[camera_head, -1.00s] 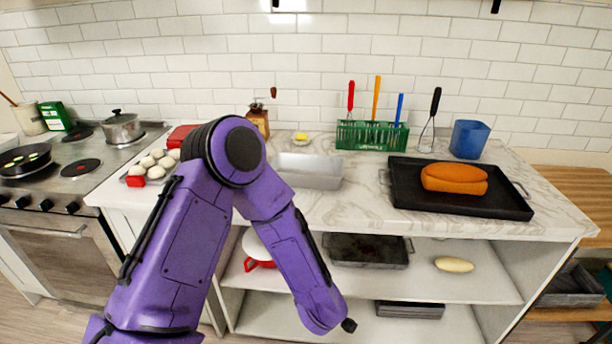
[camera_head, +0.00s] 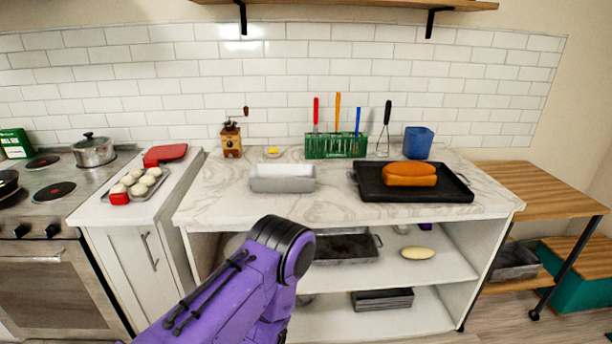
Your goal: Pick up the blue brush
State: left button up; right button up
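The blue brush (camera_head: 357,119) stands upright in the green rack (camera_head: 336,147) at the back of the marble counter. Only its blue handle shows above the rack, at the right end of the row; its lower end is hidden by the rack. A red-handled tool (camera_head: 316,112) and an orange-handled tool (camera_head: 337,110) stand in the same rack to its left. One of my purple arms reaches in from the bottom, in front of the counter and well below the brush. Neither of my grippers shows.
A black tray (camera_head: 455,190) with an orange loaf (camera_head: 409,174) lies in front of the rack, to the right. A grey pan (camera_head: 283,178) sits left. A black-handled whisk (camera_head: 386,122) and blue cup (camera_head: 418,142) stand right of the rack. Counter between pan and tray is clear.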

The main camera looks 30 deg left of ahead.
aim_at(358, 110)
jog(key=u, duration=0.1)
jog(key=i, duration=0.95)
jog(key=u, duration=1.05)
jog(key=i, duration=0.6)
jog(key=u, duration=0.65)
